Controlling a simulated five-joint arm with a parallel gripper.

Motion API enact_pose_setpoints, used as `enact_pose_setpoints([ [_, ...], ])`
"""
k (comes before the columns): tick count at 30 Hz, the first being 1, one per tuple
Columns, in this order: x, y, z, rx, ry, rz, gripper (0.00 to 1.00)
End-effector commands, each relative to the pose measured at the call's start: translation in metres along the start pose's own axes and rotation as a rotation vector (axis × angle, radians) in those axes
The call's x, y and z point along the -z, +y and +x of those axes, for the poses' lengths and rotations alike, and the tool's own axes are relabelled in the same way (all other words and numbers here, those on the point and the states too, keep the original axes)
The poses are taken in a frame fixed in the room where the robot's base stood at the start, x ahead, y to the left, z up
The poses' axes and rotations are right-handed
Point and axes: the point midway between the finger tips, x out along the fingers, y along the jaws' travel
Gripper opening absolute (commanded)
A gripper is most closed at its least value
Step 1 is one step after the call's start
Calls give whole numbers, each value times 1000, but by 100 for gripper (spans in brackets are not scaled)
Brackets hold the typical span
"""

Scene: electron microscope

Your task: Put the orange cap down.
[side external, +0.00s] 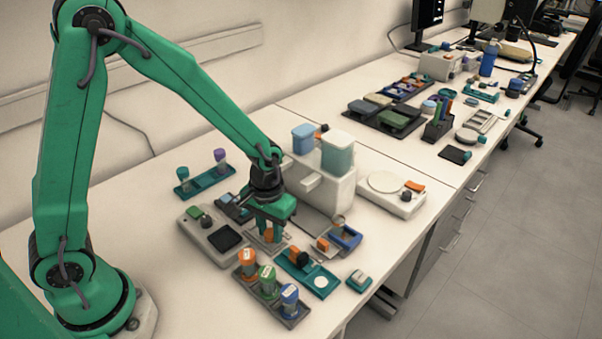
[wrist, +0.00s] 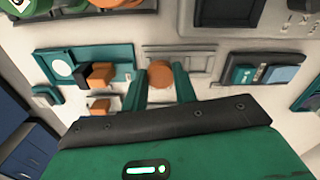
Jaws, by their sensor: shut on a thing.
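The orange cap (wrist: 160,74) shows round between my fingertips in the wrist view, and as a small orange piece (side external: 269,231) under my gripper in the side view. My gripper (side external: 269,226) points down and is shut on the cap; both fingers also show in the wrist view (wrist: 161,85). A small grey tray (wrist: 185,57) lies below and just beyond the cap. I cannot tell whether the cap touches it.
A rack (side external: 245,283) with orange-, green- and blue-topped vials stands in front. A teal tray (side external: 323,292) with a white disc lies right of it. A grey device (side external: 205,237) is left, a white machine (side external: 322,190) behind. The bench is crowded around my gripper.

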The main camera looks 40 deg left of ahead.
Motion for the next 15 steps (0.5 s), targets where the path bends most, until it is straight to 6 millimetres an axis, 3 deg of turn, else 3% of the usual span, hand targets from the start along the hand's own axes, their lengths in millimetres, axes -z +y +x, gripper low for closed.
enact_pose_setpoints([
  [5, 0, 0, 12, 0, -1, 0, 4],
  [15, 0, 0, 13, 0, -1, 0, 4],
])
